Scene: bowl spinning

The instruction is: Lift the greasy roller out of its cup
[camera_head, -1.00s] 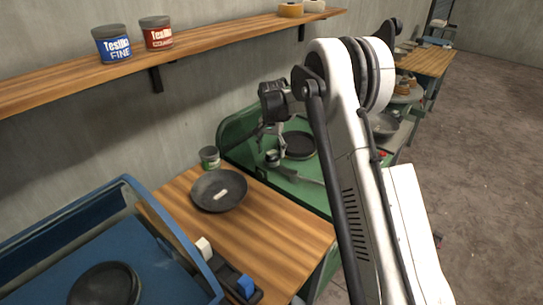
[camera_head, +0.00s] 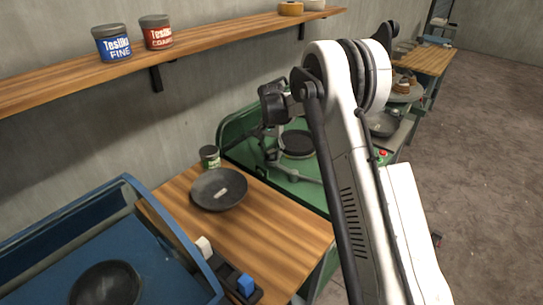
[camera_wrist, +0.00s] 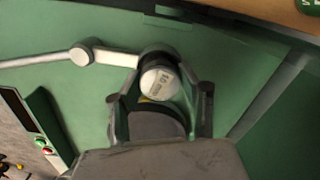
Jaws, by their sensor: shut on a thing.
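The roller (camera_wrist: 158,84) shows in the wrist view as a pale round end with small lettering, set in a dark holder on a jointed metal arm (camera_wrist: 110,57). My gripper (camera_wrist: 160,104) is shut on it, with one finger on each side. In the head view my gripper (camera_head: 271,150) is low inside the green machine (camera_head: 235,135), left of its dark round plate (camera_head: 297,144). I cannot make out the cup, nor whether the roller is clear of it.
A dark bowl (camera_head: 219,189) and a small green tin (camera_head: 210,157) stand on the wooden table (camera_head: 270,235) beside the machine. A blue machine (camera_head: 160,255) is at the lower left. A shelf (camera_head: 200,43) with tins runs along the wall above.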

